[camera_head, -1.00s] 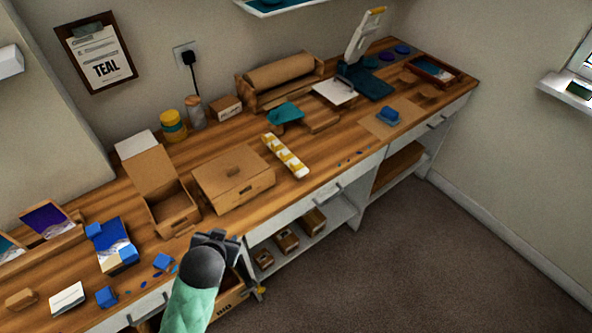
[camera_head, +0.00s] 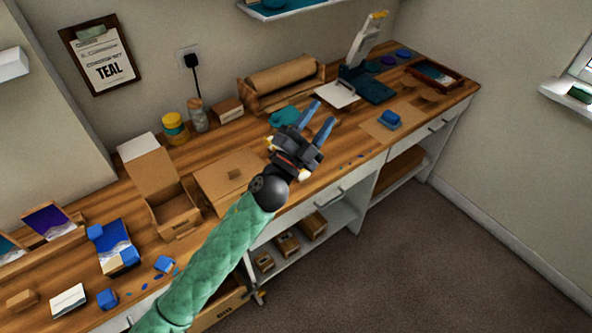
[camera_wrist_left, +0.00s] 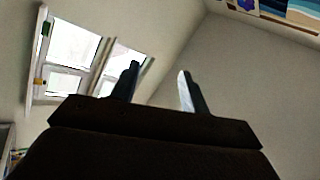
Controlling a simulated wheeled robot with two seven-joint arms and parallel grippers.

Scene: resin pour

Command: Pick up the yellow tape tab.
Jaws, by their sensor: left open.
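The white strip with yellow tape tabs lies on the wooden bench and is mostly hidden behind my left gripper in the head view. Only a near end of the strip (camera_head: 304,174) and a bit of its far end show, so I cannot single out one tab. My left gripper (camera_head: 322,112) is open and empty, above the bench over the strip, its blue-grey fingers pointing up and right. My right gripper is not in view.
A cardboard box (camera_head: 217,177) sits left of the strip, and an open box (camera_head: 172,214) stands farther left. A teal piece (camera_head: 284,116) lies behind my gripper.

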